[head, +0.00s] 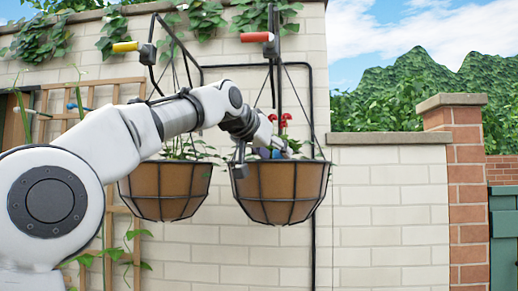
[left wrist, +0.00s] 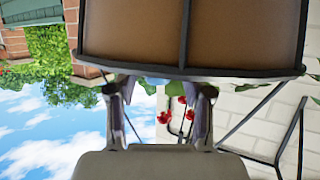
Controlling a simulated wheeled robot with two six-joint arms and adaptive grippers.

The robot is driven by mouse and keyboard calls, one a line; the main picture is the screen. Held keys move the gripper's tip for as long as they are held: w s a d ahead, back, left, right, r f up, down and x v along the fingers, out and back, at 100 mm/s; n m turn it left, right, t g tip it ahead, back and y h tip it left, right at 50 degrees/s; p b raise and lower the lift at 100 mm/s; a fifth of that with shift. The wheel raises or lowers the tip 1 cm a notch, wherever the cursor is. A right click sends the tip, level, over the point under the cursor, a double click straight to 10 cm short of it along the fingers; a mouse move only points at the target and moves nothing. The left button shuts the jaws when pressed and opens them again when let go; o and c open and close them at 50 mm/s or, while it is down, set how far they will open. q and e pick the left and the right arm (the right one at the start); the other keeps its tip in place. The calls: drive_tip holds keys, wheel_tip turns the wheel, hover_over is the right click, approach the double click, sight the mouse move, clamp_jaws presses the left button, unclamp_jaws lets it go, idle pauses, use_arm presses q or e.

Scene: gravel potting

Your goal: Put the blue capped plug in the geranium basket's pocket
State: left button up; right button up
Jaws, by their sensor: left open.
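The geranium basket (head: 280,190), a brown liner in a black wire frame with red flowers (head: 285,121), hangs at the right in the head view. My left gripper (head: 258,157) is at its rim, partly hidden by my own wrist and the leaves. In the left wrist view, which is turned over, the open gripper (left wrist: 162,96) has its fingers apart at the basket's rim (left wrist: 200,73). The pocket is hidden.
A second basket (head: 165,190) hangs close on the left, behind my arm. Yellow-handled (head: 125,46) and red-handled (head: 257,37) cranks sit above the baskets. A wooden trellis (head: 108,225) stands against the pale wall. The space right of the geranium basket is clear.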

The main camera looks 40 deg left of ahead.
use_arm(q)
drive_tip(key=shift+s+d+f+b, duration=0.1)
drive_tip(key=shift+s+f+b, duration=0.5)
drive_tip(key=shift+b, duration=0.5)
drive_tip(key=r+b+v, duration=0.1)
drive_tip(key=b+v, duration=0.2)
drive_tip(key=v, duration=0.6)
drive_tip(key=shift+r, duration=0.25)
use_arm(e)
wheel_tip(320, 180, down, 7)
use_arm(q)
drive_tip(key=shift+s+d, duration=0.1)
drive_tip(key=shift+s, duration=0.15)
drive_tip(key=shift+w, duration=0.1)
